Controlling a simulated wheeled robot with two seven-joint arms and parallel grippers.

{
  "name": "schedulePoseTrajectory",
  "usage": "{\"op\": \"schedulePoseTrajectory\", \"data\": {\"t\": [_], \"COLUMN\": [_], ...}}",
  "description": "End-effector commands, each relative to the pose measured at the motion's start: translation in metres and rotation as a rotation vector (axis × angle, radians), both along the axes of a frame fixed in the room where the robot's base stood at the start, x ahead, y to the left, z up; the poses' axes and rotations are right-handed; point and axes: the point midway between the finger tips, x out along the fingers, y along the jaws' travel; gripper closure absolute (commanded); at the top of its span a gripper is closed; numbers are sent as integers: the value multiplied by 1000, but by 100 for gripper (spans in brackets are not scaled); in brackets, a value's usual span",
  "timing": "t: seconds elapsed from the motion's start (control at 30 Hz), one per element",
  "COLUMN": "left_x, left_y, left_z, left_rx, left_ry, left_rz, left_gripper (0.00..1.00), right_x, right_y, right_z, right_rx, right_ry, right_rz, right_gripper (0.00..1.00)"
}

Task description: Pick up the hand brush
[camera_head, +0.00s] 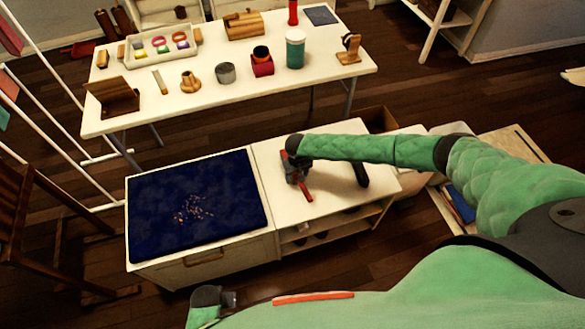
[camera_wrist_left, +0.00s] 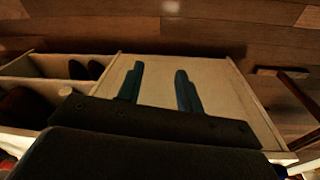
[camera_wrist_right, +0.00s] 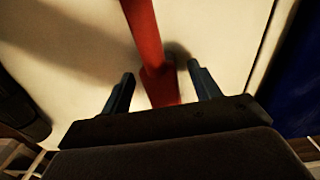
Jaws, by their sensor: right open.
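The hand brush, with a red handle (camera_head: 308,192), lies on the white top of the low cabinet; part of it is hidden under my right gripper (camera_head: 298,176). In the right wrist view its red body (camera_wrist_right: 143,38) runs down between the two fingers of my right gripper (camera_wrist_right: 160,82). Those fingers are open, one on each side of it. I cannot tell whether they touch it. My left gripper (camera_head: 228,299) is low in front of the cabinet; in the left wrist view its fingers (camera_wrist_left: 157,78) are apart and empty, facing the cabinet front.
A dark blue mat (camera_head: 160,225) with scattered crumbs covers the cabinet's left part. A black elongated object (camera_head: 361,174) lies right of the brush. Behind stands a white table (camera_head: 210,107) with many small items. A wooden chair (camera_head: 18,215) is at the left.

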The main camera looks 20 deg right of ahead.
Motion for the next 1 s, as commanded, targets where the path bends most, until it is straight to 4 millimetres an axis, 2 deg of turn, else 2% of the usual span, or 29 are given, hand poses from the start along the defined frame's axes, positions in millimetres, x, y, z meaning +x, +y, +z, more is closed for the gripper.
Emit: {"op": "schedulePoseTrajectory", "data": {"t": [0.17,0.4,0.47,0.67,0.7,1.0], "left_x": [-4,-4,-4,-4,-3,-3], "left_y": [2,2,2,2,2,2], "left_z": [-13,-14,-14,-14,-14,-15], "left_rx": [2,2,2,2,2,2], "left_ry": [2,1,1,1,1,2], "left_rz": [0,0,0,1,1,1], "left_gripper": [64,64,64,64,64,64], "right_x": [0,-1,-1,0,0,0], "right_y": [1,0,0,0,1,1], "right_z": [-14,-16,-15,-15,-15,-12], "right_rx": [0,1,1,1,1,1], "right_ry": [1,1,0,0,0,0], "right_rz": [0,0,0,0,0,0], "right_gripper": [38,38,48,87,90,90]}}
